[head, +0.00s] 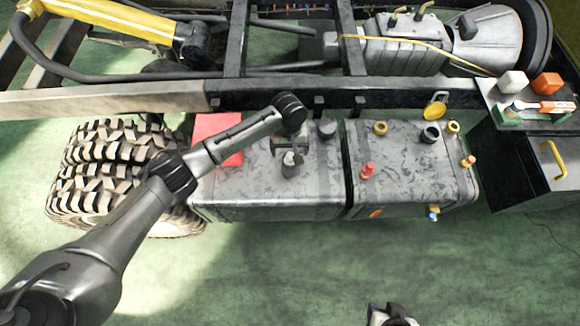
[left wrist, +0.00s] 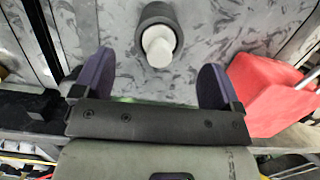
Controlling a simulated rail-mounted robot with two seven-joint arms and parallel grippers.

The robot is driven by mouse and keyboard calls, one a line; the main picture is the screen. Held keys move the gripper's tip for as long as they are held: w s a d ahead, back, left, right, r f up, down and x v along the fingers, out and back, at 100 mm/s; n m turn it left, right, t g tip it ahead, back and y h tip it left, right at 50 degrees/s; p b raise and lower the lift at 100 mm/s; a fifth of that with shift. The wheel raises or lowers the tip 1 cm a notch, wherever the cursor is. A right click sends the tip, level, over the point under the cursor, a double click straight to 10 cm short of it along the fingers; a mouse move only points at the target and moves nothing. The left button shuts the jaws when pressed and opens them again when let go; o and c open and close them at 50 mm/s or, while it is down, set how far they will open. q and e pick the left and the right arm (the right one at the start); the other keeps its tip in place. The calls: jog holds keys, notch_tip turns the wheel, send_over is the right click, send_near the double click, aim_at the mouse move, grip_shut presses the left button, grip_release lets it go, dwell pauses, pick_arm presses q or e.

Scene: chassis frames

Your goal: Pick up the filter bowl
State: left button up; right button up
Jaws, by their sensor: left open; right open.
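What I take to be the filter bowl is a small dark grey cylinder (head: 290,165) on the top of the left grey tank. In the left wrist view it shows as a dark round body with a pale knob (left wrist: 158,45). My left gripper (head: 296,143) is above the tank, close to it. In the left wrist view my left gripper (left wrist: 157,62) is open, with its two dark fingers spread wide and the bowl seen between and beyond them. No contact shows. My right gripper (head: 390,315) is only partly in view at the bottom edge, away from the tanks.
A red box (head: 217,140) sits on the left tank, beside my arm; it is also in the left wrist view (left wrist: 268,92). The right tank (head: 405,190) carries several caps and fittings. A chassis rail (head: 130,99) runs behind. The green floor in front is clear.

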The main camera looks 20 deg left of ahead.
aim_at(290, 159)
pick_arm(q)
jog(key=shift+s+d+f+b, duration=0.15)
jog(key=shift+f+b, duration=0.5)
jog(key=shift+f, duration=0.75)
jog(key=shift+s+d+f+b, duration=0.1)
jog(key=shift+f+b, duration=0.5)
jog(key=shift+f, duration=0.75)
jog(key=shift+a, duration=0.1)
jog(key=shift+c, duration=0.3)
jog(key=c, duration=1.2)
jog(key=shift+c, duration=0.6)
jog(key=shift+r, duration=0.1)
